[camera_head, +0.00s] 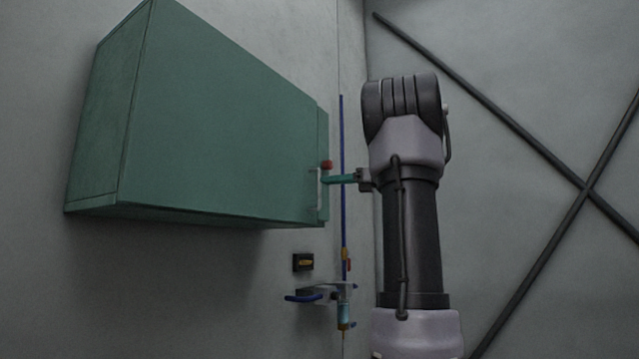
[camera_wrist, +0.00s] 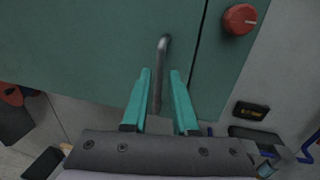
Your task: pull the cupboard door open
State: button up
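The green cupboard (camera_head: 215,125) is mounted on the wall. Its door (camera_head: 323,165) is the thin panel at the cupboard's right end and looks shut. In the wrist view the door (camera_wrist: 90,45) fills the upper left, with a dark seam along its right edge. A grey bar handle (camera_wrist: 160,75) stands out from the door; it also shows in the head view (camera_head: 318,190). My gripper (camera_wrist: 160,73) has its teal fingers apart, one on each side of the handle. In the head view my gripper (camera_head: 328,180) is at the door.
A red knob (camera_wrist: 239,19) sits right of the seam, near the handle. Below the cupboard are a small black box (camera_head: 303,262) on the wall and a bracket with blue parts (camera_head: 325,295). A blue pipe (camera_head: 343,200) runs down the wall behind my gripper.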

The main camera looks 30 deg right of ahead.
aim_at(320, 204)
jog(key=shift+x, duration=1.95)
grip_shut()
